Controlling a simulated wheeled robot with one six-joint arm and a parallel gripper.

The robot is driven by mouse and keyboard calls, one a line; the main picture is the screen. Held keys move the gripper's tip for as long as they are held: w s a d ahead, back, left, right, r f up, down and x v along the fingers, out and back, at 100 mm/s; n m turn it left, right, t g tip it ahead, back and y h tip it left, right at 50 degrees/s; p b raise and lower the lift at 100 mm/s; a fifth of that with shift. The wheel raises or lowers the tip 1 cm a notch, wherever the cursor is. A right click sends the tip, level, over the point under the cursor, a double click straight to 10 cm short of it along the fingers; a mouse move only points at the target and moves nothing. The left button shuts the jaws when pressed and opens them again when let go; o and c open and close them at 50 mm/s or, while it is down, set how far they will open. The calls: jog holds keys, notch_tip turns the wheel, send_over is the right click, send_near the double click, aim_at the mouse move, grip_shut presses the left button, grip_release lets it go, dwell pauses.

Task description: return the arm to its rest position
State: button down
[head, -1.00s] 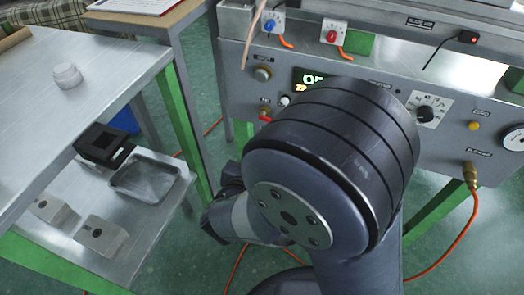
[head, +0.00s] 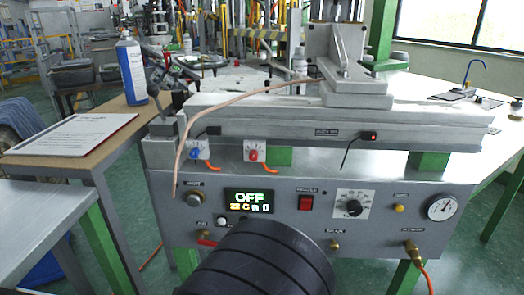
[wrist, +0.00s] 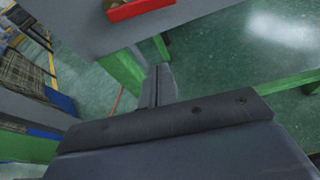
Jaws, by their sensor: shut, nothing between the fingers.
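My gripper (wrist: 157,85) shows in the wrist view, its dark fingers together with nothing between them. It hangs over green floor, apart from any object, near a grey surface. In the head view a thick dark, ringed part of my arm (head: 262,262) shows at the bottom middle, in front of the control panel (head: 290,222). The gripper itself is not in the head view.
The wax injection machine (head: 340,130) stands close ahead; its display (head: 249,202) reads OFF. A wooden-topped table (head: 100,135) at left holds a paper sheet and a blue-white bottle (head: 131,70). A red object (wrist: 138,9) and green legs show in the wrist view.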

jog(key=w+a+f+m+t+y+b, duration=0.1)
jog(key=w+a+f+m+y+b, duration=0.2)
jog(key=w+m+b, duration=0.35)
jog(key=p+v, duration=0.2)
jog(key=v, duration=0.6)
jog(key=shift+a, duration=0.15)
jog(key=shift+w+n, duration=0.1)
jog(key=shift+n, duration=0.15)
